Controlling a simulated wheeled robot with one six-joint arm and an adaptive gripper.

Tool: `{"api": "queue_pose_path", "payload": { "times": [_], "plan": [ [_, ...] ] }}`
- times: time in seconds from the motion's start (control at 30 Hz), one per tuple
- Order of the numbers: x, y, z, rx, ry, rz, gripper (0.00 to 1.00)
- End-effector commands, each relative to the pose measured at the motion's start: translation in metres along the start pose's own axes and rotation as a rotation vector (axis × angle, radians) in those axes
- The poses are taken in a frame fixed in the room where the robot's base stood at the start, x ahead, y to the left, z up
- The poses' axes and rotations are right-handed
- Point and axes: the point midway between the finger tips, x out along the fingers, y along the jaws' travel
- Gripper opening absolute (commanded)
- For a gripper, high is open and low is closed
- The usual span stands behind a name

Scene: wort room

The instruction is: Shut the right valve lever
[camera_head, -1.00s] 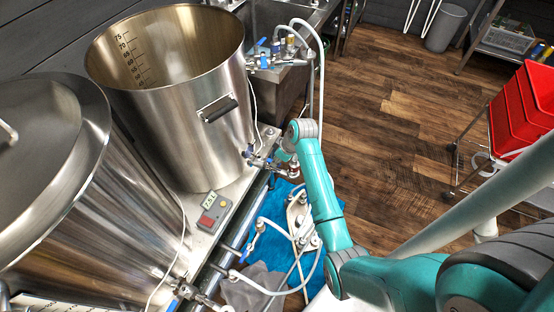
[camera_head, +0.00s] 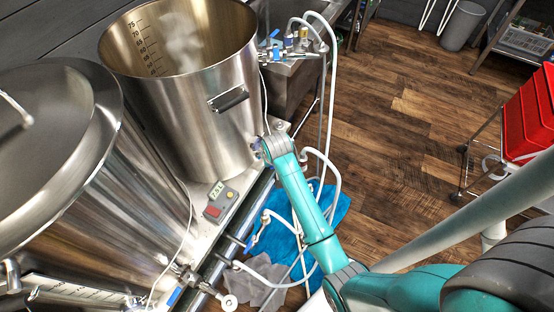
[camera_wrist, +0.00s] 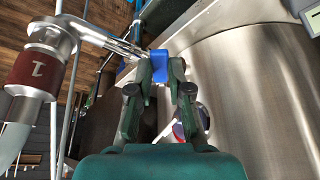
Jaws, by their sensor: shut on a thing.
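The right valve is on the lower wall of the open steel kettle (camera_head: 205,110); in the head view my arm's end mostly covers it. In the wrist view its metal body (camera_wrist: 122,46) comes in from the upper left, and its blue lever (camera_wrist: 159,66) lies between my fingertips. My gripper (camera_wrist: 165,75) is shut on this lever, close in front of the kettle's curved wall. The fingers hide part of the lever, so its exact angle is hard to tell. In the head view my fingers are hidden behind the wrist.
A lidded kettle (camera_head: 75,190) stands at the left, with another valve (camera_head: 187,275) at its base. A control box (camera_head: 219,201) sits on the stand between them. White hoses (camera_head: 328,165) hang close to my arm. A hose coupling (camera_wrist: 38,70) marked 1 is near my gripper.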

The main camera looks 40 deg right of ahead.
Motion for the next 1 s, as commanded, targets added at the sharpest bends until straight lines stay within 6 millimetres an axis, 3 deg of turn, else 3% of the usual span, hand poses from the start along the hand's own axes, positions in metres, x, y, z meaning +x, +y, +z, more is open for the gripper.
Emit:
{"api": "queue_pose_path", "payload": {
  "times": [0.5,1.0],
  "plan": [
    [0.003,-0.035,-0.007,0.402,-0.003,0.167,0.00],
    [0.006,-0.044,-0.012,0.560,-0.004,0.232,0.00]
  ]
}}
